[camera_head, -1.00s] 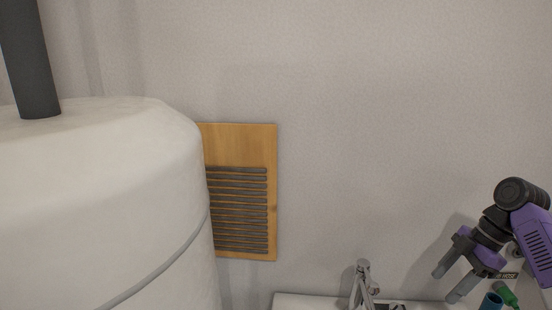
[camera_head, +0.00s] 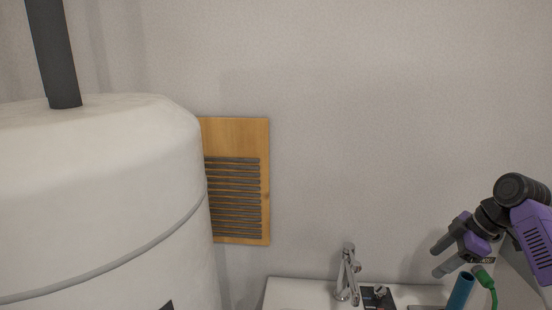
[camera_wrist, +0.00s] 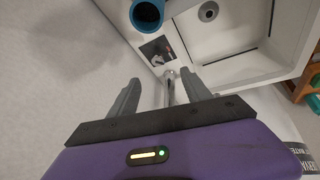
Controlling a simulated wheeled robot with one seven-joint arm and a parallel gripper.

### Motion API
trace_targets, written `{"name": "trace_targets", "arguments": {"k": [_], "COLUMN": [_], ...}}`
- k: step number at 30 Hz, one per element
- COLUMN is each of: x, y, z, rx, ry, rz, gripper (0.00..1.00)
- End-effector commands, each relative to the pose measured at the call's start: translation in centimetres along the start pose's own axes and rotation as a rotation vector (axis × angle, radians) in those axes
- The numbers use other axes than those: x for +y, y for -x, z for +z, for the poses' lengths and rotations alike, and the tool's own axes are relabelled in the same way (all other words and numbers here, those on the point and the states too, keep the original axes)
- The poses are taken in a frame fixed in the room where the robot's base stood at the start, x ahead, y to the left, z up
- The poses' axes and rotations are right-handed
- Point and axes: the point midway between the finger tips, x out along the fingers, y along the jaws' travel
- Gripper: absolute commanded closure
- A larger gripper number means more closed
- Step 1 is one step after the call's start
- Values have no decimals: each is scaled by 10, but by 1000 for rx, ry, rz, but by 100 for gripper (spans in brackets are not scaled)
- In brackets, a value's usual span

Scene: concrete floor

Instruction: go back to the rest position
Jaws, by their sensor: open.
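My gripper (camera_head: 440,259) is at the right of the head view, purple and black with two grey fingers. It is open and its fingers point down to the left, in front of the grey wall. In the wrist view my gripper (camera_wrist: 160,92) shows both fingers spread apart. A chrome tap (camera_head: 347,274) lies beyond them, and it also shows between the fingertips in the wrist view (camera_wrist: 170,88). I see nothing held between the fingers.
A white counter (camera_head: 300,293) with a sink basin (camera_wrist: 235,35) lies below. A blue cylinder (camera_head: 460,292) and a green object with a cord (camera_head: 484,277) are near my gripper. A large white tank (camera_head: 100,200) fills the left, beside a wooden vent panel (camera_head: 238,135). The upper wall area is clear.

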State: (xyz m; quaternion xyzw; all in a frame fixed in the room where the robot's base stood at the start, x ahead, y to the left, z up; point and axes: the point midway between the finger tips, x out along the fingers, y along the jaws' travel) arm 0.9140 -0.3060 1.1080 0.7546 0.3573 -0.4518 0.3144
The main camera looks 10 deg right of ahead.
Motion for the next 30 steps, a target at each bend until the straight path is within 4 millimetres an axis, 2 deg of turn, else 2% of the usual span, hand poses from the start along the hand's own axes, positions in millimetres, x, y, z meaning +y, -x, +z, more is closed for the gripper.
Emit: {"name": "trace_targets", "arguments": {"k": [3,7,10,14,17,23,30], "x": [25,45,55,56,45,1,-81], "y": [6,3,-8,-31,-49,-81,-103], "z": [-8,-16,-28,-45,-59,-77,-80], "rx": [19,66,126,238,342,546,748], "ry": [-65,-150,-225,-337,-428,-595,-751], "rz": [126,264,374,513,608,752,860], "gripper": [43,43,43,43,43,43,43]}}
